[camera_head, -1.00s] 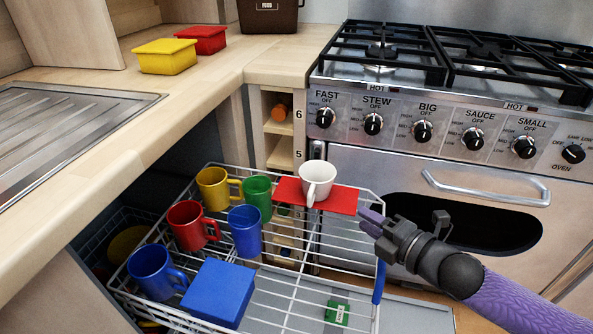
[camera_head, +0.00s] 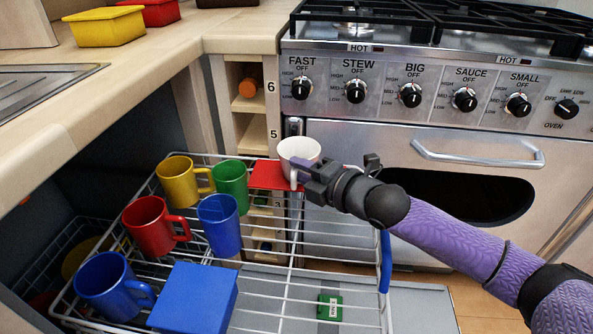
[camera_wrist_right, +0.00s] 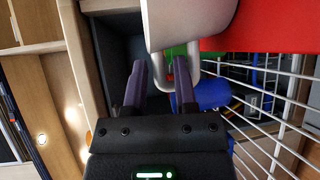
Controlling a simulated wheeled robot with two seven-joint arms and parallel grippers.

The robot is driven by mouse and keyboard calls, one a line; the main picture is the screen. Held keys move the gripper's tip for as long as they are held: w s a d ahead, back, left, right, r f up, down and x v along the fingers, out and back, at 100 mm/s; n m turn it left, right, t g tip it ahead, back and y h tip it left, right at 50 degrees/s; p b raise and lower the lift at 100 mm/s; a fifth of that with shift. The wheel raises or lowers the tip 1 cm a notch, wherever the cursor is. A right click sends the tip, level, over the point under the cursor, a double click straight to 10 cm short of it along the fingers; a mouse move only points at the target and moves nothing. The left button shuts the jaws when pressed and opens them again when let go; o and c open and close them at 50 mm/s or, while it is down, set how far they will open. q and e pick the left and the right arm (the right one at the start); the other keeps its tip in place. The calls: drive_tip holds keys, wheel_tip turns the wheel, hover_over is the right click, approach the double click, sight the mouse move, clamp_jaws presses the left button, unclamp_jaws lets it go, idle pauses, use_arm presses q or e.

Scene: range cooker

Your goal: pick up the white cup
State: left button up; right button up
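My right gripper (camera_head: 306,173) is at the cup's front, by the handle. Its purple fingers (camera_wrist_right: 160,72) are apart, and one side of the handle appears between them; the right finger overlaps the handle loop. I cannot tell whether they touch it. My left gripper is not in view.
Yellow (camera_head: 177,181), green (camera_head: 231,183), red (camera_head: 150,226) and blue (camera_head: 219,222) mugs stand left of the cup, with another blue mug (camera_head: 107,286) in front. A blue box (camera_head: 195,295) sits on the rack (camera_head: 300,257). The oven front (camera_head: 420,150) is close behind my arm.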

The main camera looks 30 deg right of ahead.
clamp_jaws()
